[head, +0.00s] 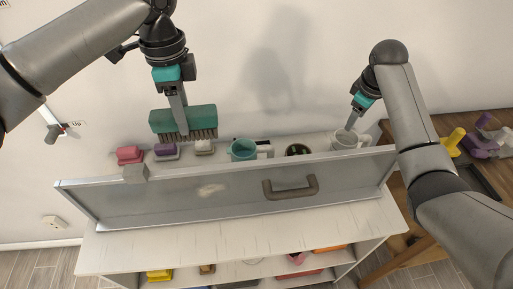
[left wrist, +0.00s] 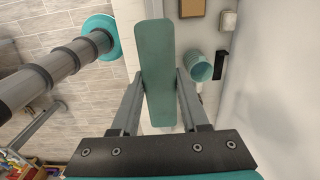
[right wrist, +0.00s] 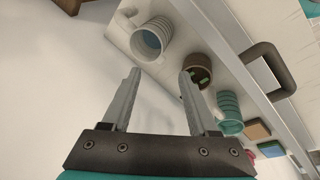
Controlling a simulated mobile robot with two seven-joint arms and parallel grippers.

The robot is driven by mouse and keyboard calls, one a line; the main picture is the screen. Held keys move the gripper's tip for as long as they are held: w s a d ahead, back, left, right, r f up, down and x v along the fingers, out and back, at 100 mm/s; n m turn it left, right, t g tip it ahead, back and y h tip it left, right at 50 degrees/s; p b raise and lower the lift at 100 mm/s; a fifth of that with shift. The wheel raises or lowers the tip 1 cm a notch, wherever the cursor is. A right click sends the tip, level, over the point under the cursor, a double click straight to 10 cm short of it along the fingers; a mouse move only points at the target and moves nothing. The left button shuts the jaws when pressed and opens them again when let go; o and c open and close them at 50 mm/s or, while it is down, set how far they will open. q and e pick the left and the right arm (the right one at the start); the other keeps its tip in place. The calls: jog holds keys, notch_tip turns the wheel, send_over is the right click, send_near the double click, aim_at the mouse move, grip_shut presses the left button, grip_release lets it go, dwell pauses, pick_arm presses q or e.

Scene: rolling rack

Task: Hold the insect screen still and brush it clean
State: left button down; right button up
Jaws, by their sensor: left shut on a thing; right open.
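The insect screen (head: 250,200) is a grey framed panel standing along the front of the white rack top, with a pale patch (head: 211,190) left of its middle. Its dark grey handle (head: 290,187) is right of centre; it also shows in the right wrist view (right wrist: 270,65). My left gripper (head: 180,112) is shut on the teal brush (head: 200,118), bristles down, above and behind the screen's left part. The brush's flat back fills the gap between its fingers in the left wrist view (left wrist: 157,75). My right gripper (head: 350,126) is open and empty near the white mug (head: 345,139), away from the handle.
A grey block (head: 135,174) sits at the screen's upper left edge. A wooden table (head: 450,122) is at right.

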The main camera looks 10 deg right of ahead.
jog(key=a+n+g+y, duration=0.15)
jog(key=a+n, duration=0.45)
jog(key=a, duration=1)
jog(key=n+g, duration=0.2)
jog(key=n, duration=0.2)
send_over(256, 163)
jog(key=shift+w+d+f+t, duration=0.15)
jog(key=shift+f+t, duration=0.1)
jog(key=shift+f, duration=0.65)
jog(key=shift+f+n, duration=0.3)
notch_tip(256, 163, down, 11)
jog(key=shift+f, duration=0.2)
jog(key=shift+c, duration=0.3)
grip_shut()
jog(key=shift+c, duration=1.3)
grip_release()
